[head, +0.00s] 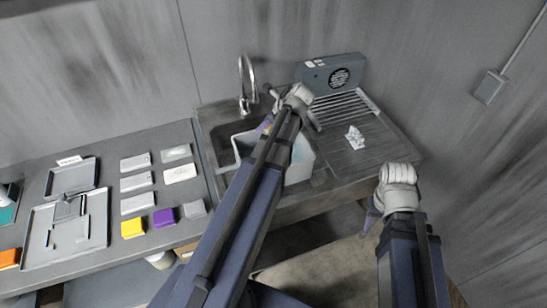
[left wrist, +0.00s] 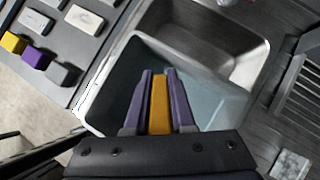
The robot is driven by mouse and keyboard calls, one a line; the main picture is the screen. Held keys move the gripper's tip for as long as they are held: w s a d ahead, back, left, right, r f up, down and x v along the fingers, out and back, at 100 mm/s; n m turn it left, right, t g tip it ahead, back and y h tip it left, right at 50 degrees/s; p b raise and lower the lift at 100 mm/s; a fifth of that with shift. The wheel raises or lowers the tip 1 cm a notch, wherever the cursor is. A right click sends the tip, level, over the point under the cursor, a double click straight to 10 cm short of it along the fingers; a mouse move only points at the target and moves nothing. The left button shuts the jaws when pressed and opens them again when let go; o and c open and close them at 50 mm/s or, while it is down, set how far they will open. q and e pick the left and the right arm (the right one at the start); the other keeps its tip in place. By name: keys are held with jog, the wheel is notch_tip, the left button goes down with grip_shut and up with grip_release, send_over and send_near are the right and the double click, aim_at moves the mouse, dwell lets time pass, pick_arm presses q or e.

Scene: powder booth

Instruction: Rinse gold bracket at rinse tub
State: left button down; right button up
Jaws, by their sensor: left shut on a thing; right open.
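My left gripper (head: 266,125) reaches over the sink area in the head view, its tips largely hidden behind my own arm. In the left wrist view, my left gripper (left wrist: 159,80) has its purple fingers shut on the gold bracket (left wrist: 159,105), a narrow gold piece. The bracket appears over the pale rinse tub (left wrist: 112,82), whose inside looks bluish; I cannot tell whether it touches any water. The tub (head: 303,172) also shows in the head view, partly covered by my arm. My right gripper (head: 374,212) is open, low at the right beside the counter's front edge.
A tap (head: 245,85) stands behind the sink. A drying rack (head: 340,108), a fan box (head: 332,74) and a crumpled pale cloth (head: 355,137) are to the right. Yellow (head: 132,228), purple (head: 165,217) and grey (head: 195,209) blocks lie left, near several pale cards. A grey tray (head: 65,235) is further left.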

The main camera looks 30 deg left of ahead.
pick_arm(q)
jog(key=shift+r+p, duration=2.05)
jog(key=shift+r, duration=0.05)
jog(key=shift+f, duration=0.1)
notch_tip(320, 180, down, 12)
jog(key=b, duration=1.2)
jog(key=shift+r, duration=0.2)
